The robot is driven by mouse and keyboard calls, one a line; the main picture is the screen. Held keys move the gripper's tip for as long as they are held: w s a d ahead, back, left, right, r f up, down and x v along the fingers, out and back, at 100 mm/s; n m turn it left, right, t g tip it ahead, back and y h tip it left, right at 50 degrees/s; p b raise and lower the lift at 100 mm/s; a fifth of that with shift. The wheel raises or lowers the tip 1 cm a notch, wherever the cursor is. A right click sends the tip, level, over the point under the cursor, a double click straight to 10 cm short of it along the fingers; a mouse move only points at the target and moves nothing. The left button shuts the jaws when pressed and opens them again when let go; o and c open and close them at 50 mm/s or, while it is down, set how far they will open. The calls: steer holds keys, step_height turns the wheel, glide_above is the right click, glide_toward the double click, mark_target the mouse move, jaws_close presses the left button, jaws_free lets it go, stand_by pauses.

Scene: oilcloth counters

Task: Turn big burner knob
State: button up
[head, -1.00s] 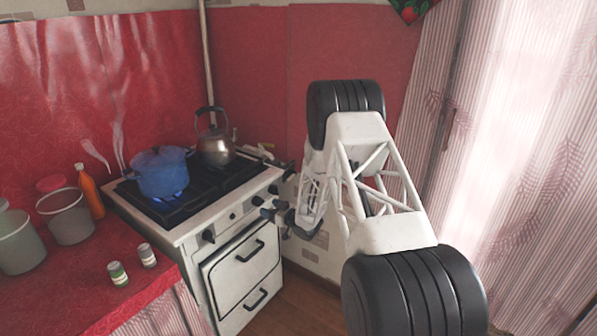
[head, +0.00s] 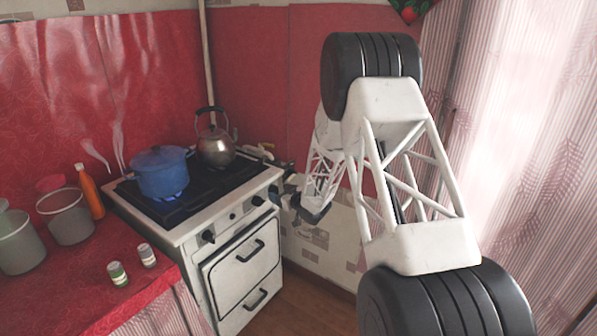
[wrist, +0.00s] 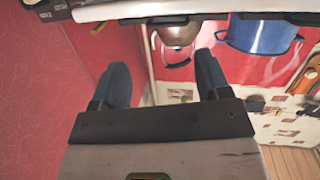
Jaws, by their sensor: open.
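The white stove (head: 243,250) stands against the red wall, with dark knobs on its front panel. A left knob (head: 208,236) and a knob farther right (head: 258,200) show in the head view. I cannot tell which is the big burner knob. My gripper (head: 288,190) is beside the stove's right front corner, partly hidden by my arm, and seems apart from the knobs. In the wrist view my gripper (wrist: 161,68) has its two dark fingers spread with nothing between them. No knob shows clearly there.
A blue pot (head: 162,172) over a lit flame and a metal kettle (head: 216,148) sit on the stovetop. Jars, a bottle (head: 89,192) and buckets stand on the red counter (head: 75,285) at left. A striped curtain (head: 530,150) hangs at right.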

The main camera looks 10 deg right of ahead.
steer(key=s+d+r+m+h, duration=0.1)
steer(key=s+d+r+h, duration=0.1)
steer(key=r, duration=0.5)
steer(key=s+d+r+m+h, duration=0.2)
steer(key=s+d+r+h, duration=0.1)
steer(key=s+r, duration=0.4)
steer(key=shift+d+r+g+h, duration=0.2)
steer(key=shift+r+g+h, duration=0.15)
steer(key=shift+h, duration=0.15)
stand_by(0.4)
steer(key=w+a+f+n+y, duration=0.2)
steer(key=w+a+f+y, duration=0.25)
steer(key=w+f, duration=0.55)
steer(key=n+y, duration=0.2)
steer(key=y, duration=0.3)
glide_toward(259, 202)
steer(key=shift+w+a+f, duration=0.1)
steer(key=shift+w+a, duration=0.2)
steer(key=shift+w, duration=0.2)
steer(key=shift+w+a+f, duration=0.15)
steer(key=shift+w+a, duration=0.1)
steer(key=shift+w, duration=0.2)
